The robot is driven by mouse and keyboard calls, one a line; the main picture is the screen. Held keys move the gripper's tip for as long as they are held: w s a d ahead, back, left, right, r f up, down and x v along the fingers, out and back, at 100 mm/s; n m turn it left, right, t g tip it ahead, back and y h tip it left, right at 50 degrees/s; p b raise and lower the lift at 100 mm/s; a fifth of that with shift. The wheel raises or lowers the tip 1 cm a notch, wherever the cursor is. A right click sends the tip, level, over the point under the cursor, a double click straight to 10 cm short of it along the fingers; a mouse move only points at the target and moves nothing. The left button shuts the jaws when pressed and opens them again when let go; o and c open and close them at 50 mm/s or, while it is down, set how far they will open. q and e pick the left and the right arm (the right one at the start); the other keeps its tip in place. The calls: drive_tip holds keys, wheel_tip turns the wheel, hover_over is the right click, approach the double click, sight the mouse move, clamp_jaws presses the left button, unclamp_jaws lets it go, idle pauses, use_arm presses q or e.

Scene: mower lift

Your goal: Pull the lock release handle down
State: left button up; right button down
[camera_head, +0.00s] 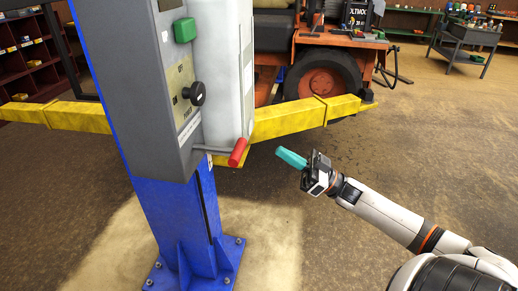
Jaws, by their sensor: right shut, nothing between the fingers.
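The lock release handle has a red grip (237,152) at the right end of a grey rod, low on the grey control box (171,110) of the blue lift post (183,216). The grip tilts up to the right. My right gripper (290,158) has teal fingers, shut and empty. It is to the right of the red grip in the picture, apart from it, and points left. My left gripper is not in view.
A black knob (195,93) and a green button (185,30) sit on the control box. Yellow lift arms (290,119) reach out on both sides of the post. An orange mower (325,58) stands behind. The floor at right is open, with a grey cart (467,42) far back.

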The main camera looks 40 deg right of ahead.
drive_tip(key=p+x, duration=0.2)
drive_tip(key=x, duration=0.8)
drive_tip(key=f, duration=0.4)
drive_tip(key=shift+w+a+f, duration=0.15)
drive_tip(key=shift+w+a, duration=0.05)
drive_tip(key=shift+w, duration=0.05)
drive_tip(key=shift+f, duration=0.1)
